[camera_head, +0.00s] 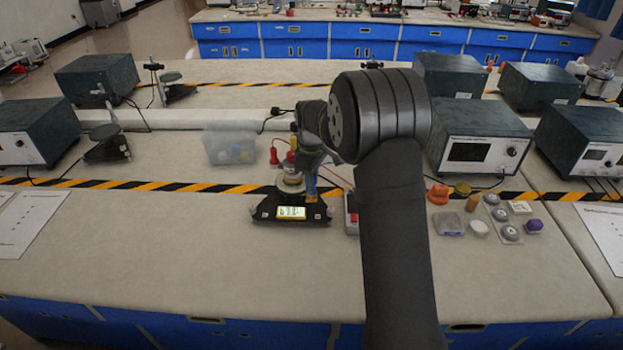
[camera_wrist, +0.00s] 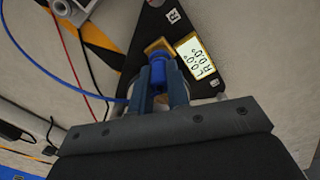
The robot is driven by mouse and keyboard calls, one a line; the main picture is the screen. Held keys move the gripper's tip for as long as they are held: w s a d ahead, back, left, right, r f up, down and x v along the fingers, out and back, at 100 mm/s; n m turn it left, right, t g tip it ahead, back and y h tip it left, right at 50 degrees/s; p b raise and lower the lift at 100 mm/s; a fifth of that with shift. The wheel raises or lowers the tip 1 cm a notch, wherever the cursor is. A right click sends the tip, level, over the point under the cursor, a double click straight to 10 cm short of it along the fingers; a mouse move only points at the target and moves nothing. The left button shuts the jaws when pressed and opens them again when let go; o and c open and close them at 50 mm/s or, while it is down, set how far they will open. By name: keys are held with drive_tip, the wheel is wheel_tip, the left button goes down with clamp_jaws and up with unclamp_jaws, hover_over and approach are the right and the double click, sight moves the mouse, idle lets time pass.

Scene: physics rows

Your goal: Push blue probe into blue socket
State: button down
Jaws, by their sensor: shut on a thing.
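My gripper (camera_wrist: 159,82) is shut on the blue probe (camera_wrist: 158,66), which sits between its two fingers in the wrist view. A blue cable curves away to the left. The probe's tip is at or just above a gold-coloured block (camera_wrist: 157,45) on the black triangular instrument (camera_wrist: 150,20). I cannot tell whether the tip is inside the socket; the blue socket itself is hidden. In the head view, the black instrument (camera_head: 262,208) with its lit display (camera_head: 291,212) stands on the bench, with my gripper (camera_head: 311,172) above its right side.
Red plugs (camera_head: 275,157) stand behind the instrument. A clear plastic box (camera_head: 230,147) is to the left. A red-and-grey box (camera_head: 351,212) is just right of the instrument. Small parts, including an orange piece (camera_head: 438,194), lie farther right.

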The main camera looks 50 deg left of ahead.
drive_tip(key=shift+f, duration=0.3)
drive_tip(key=c, duration=1.1)
unclamp_jaws()
drive_tip(key=shift+o, duration=0.2)
drive_tip(key=shift+r, duration=3.8)
drive_tip(key=shift+f, duration=3.8)
